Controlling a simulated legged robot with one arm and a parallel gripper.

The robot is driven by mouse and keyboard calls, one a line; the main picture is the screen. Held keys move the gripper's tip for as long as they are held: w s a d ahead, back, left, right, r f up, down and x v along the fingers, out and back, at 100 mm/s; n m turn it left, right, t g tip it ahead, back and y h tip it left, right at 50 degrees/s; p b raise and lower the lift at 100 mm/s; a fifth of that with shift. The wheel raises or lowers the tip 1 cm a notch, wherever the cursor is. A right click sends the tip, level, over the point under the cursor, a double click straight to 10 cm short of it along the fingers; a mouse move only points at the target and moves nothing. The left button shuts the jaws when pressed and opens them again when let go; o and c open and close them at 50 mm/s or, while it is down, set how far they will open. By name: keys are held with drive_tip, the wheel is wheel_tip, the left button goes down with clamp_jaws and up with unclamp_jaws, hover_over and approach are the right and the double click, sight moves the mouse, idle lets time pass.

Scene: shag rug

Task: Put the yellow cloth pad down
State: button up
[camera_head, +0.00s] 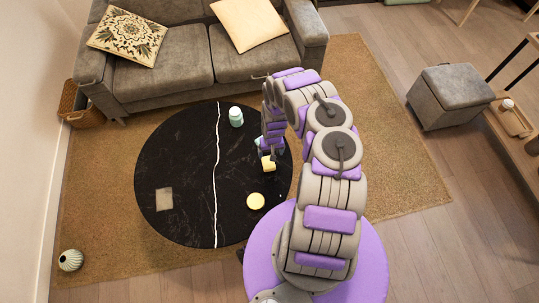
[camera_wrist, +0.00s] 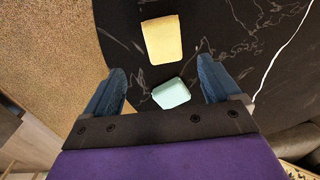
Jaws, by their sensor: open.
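The yellow cloth pad (camera_wrist: 161,39) lies on the round black table, just beyond my fingertips in the wrist view. In the head view the yellow pad (camera_head: 268,164) shows beside the lower end of my gripper (camera_head: 268,148). My gripper (camera_wrist: 163,78) is open, its two blue fingers wide apart with nothing held. A mint-green pad (camera_wrist: 171,94) shows between the fingers, nearer the palm in the picture; in the head view it is partly hidden by my gripper.
The black table (camera_head: 180,150) also bears a mint jar (camera_head: 236,117), a round yellow item (camera_head: 255,201) and a flat beige square (camera_head: 164,198). A grey sofa (camera_head: 165,75) stands behind it. The table's left half is mostly clear.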

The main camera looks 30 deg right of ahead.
drive_tip(key=d+r+g+h, duration=0.1)
drive_tip(key=d+r, duration=0.2)
drive_tip(key=r, duration=0.7)
drive_tip(key=d+r+h, duration=0.1)
drive_tip(key=d+r, duration=0.1)
drive_tip(key=r, duration=0.8)
drive_tip(key=s+a+r, duration=0.2)
drive_tip(key=r, duration=0.8)
drive_tip(key=s+a+r, duration=0.2)
drive_tip(key=r, duration=0.7)
drive_tip(key=s+a+r+n, duration=0.1)
drive_tip(key=s+a+r, duration=0.4)
drive_tip(key=s, duration=0.4)
drive_tip(key=s+a+r+n+y, duration=0.1)
drive_tip(key=s+a+r, duration=0.4)
drive_tip(key=s+r, duration=0.2)
drive_tip(key=s+a+r+n+g, duration=0.1)
drive_tip(key=s+a+r, duration=0.4)
drive_tip(key=s, duration=0.6)
drive_tip(key=shift+s+a+r+y+p, duration=0.3)
drive_tip(key=shift+s+a+r, duration=0.1)
drive_tip(key=shift+r, duration=0.35)
